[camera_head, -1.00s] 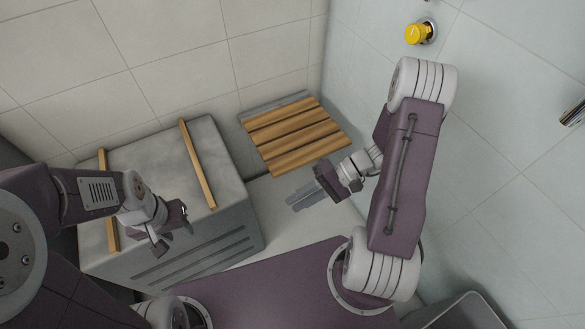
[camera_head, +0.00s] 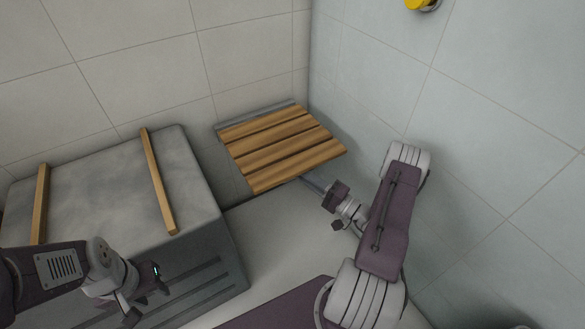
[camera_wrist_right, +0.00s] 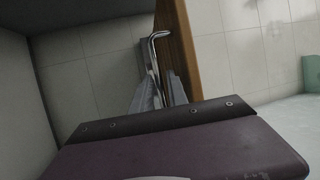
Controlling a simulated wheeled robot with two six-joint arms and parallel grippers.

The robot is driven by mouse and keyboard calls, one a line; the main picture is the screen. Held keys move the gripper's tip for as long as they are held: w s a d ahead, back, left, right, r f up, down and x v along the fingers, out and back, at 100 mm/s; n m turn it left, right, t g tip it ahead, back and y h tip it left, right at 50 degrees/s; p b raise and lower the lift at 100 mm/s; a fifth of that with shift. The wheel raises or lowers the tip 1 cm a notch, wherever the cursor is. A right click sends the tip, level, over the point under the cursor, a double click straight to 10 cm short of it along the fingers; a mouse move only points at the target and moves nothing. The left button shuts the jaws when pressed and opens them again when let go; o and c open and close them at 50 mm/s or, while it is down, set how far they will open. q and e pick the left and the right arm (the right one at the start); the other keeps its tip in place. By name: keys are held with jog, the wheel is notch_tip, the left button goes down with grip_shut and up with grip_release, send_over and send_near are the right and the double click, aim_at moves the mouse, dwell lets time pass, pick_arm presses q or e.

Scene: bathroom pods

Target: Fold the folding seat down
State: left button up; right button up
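The folding seat (camera_head: 285,148) has wooden slats and a grey rail along the back wall, close to the corner. It juts out from the wall and looks roughly level. In the right wrist view its board (camera_wrist_right: 177,40) shows edge-on, with a bent metal rod (camera_wrist_right: 155,50) beside it. My right gripper (camera_head: 312,184) is at the front edge of the seat, its fingertips partly hidden under it. In the wrist view its fingers (camera_wrist_right: 162,92) are apart, close to the board; contact is unclear. My left gripper (camera_head: 146,298) is open and empty, away from the seat.
A grey box-like unit (camera_head: 95,200) with two wooden bars stands to the left of the seat. Tiled walls meet at the corner behind the seat. A yellow knob (camera_head: 418,4) is on the right wall. Pale floor (camera_head: 275,225) lies clear in front of the seat.

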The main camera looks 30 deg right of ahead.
aim_at(293, 168)
jog(key=b+x, duration=0.1)
jog(key=x, duration=0.4)
jog(key=shift+w+a+r+b, duration=0.1)
jog(key=shift+w+a+b, duration=0.1)
jog(key=shift+b, duration=0.2)
grip_shut()
dwell(1.0)
